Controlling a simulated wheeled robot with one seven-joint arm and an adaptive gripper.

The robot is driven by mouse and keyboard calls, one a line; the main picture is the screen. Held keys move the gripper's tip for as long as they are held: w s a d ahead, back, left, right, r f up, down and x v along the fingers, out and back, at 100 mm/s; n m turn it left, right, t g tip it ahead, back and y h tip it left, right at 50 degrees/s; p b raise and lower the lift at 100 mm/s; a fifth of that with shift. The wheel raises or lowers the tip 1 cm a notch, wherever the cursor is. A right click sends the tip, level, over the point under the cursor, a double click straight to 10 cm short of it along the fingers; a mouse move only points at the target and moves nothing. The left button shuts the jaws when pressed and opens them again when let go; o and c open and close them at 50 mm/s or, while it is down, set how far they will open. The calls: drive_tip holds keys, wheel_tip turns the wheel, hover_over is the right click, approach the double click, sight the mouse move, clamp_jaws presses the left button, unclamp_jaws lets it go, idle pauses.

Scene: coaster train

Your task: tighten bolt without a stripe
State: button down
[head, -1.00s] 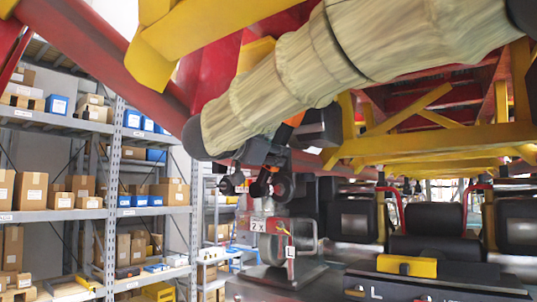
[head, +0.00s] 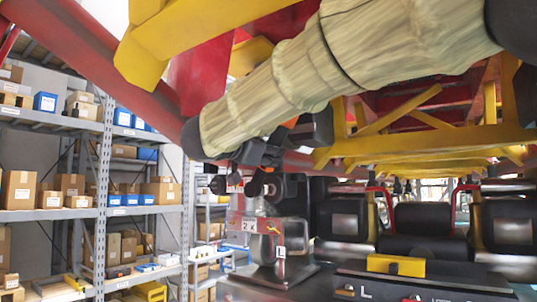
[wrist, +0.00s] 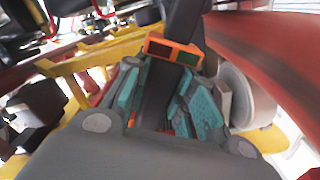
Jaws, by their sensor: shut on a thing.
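My gripper (wrist: 163,108) shows in the wrist view with its teal fingers closed around a dark tool (wrist: 157,92). The tool has an orange-framed head with dark windows and extends up toward the top of the picture. In the head view, my gripper (head: 262,153) is partly hidden behind my sleeved arm, below the red and yellow coaster frame (head: 440,140). Dark round parts hang from it. I cannot make out a bolt, striped or unstriped, in either view, nor whether the tool touches one.
Metal shelves (head: 102,165) with cardboard and blue boxes stand on the left. Black train seats (head: 423,218) line the right. A yellow block (head: 396,265) lies at the front. Red and yellow beams crowd the space overhead.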

drive_tip(key=shift+r+p+x, duration=0.1)
drive_tip(key=shift+p+x, duration=0.55)
drive_tip(key=shift+x, duration=0.25)
drive_tip(key=shift+r+p+x, duration=0.15)
drive_tip(key=shift+p+x, duration=0.45)
drive_tip(key=shift+x, duration=0.3)
idle(4.6)
